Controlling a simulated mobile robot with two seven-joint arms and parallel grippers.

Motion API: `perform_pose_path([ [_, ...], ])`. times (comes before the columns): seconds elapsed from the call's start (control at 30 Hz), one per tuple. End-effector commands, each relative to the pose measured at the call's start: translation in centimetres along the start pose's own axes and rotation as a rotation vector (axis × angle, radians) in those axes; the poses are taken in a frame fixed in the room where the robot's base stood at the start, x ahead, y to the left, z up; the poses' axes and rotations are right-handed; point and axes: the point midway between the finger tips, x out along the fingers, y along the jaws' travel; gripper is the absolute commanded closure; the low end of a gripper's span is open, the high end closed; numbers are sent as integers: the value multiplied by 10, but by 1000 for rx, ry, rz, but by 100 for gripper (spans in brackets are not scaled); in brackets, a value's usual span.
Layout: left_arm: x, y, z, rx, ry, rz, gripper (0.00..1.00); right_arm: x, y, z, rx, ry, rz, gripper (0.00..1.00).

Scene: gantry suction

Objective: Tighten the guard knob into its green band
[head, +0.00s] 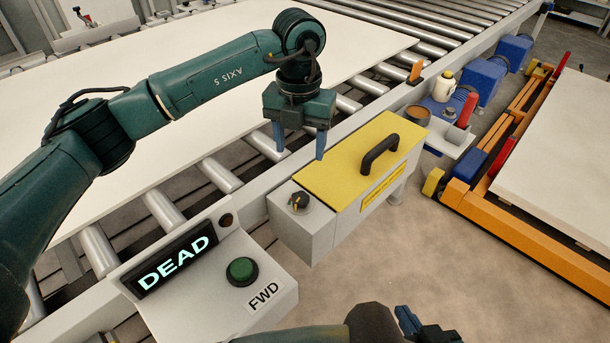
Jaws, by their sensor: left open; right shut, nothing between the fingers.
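The guard knob (299,201), small and black with a yellowish mark, sits on the near-left top of a grey box under a yellow lid (345,160). A green band cannot be made out around the knob at this size. My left gripper (299,144) hangs above and behind the knob in the picture, blue fingers pointing down and spread apart, with nothing between them. It looks clear of the knob. My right gripper (408,320) is at the bottom edge, partly cut off, its blue fingers together and empty, well away from the box.
The yellow lid has a black handle (380,155). A console with a DEAD display (176,264) and a green FWD button (242,270) stands front left. A roller conveyor carries a large white panel (190,60).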

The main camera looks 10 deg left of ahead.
Motion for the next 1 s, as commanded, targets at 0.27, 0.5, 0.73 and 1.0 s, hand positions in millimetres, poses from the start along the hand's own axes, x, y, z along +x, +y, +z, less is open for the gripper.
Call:
perform_pose_path([
  [0.27, 42, 0, -1, 0, 7, -1, 43, -4, -2, 4, 1, -15, -1, 100],
  [0.5, 92, -1, -1, 0, 6, -1, 43, -5, -2, 3, -5, -17, 1, 100],
  [0.73, 122, -1, -1, 1, 3, -2, 43, -4, -2, 2, -9, -17, 1, 100],
  [1.0, 130, -1, 0, 2, 1, -2, 43, -4, -2, 2, -10, -16, 1, 100],
])
